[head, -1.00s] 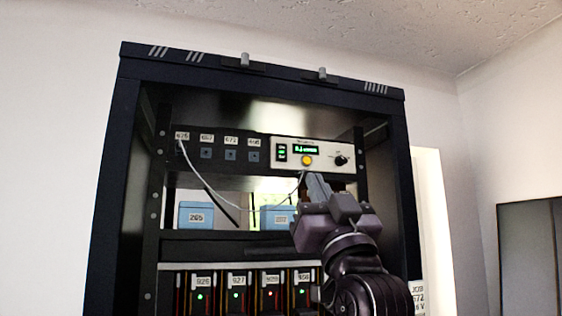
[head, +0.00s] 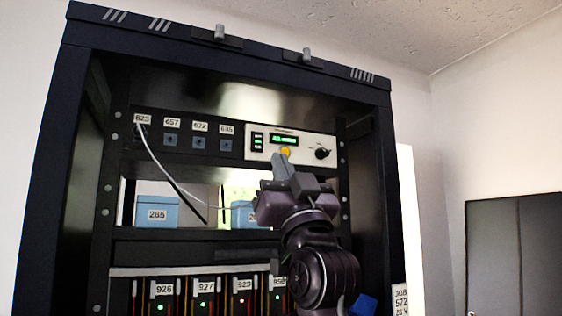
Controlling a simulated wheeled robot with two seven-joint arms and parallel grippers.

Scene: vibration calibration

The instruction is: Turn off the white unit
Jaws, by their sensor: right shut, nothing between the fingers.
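The white unit (head: 304,146) sits in the upper right of the rack. Its small display (head: 284,140) is lit with green characters. A yellow round button (head: 285,152) is below the display, and a black knob (head: 322,154) is to its right. My right gripper (head: 280,160) is shut and empty, pointing up at the unit's lower edge. Its tips appear just below and beside the yellow button; I cannot tell whether they touch it. My left gripper is out of view.
A dark rack frame (head: 60,180) surrounds everything. A black panel with labelled ports (head: 185,142) is left of the unit. A pale cable (head: 160,168) hangs from it towards my gripper. Blue boxes (head: 157,218) stand on the shelf below. Lit modules (head: 204,290) sit lower.

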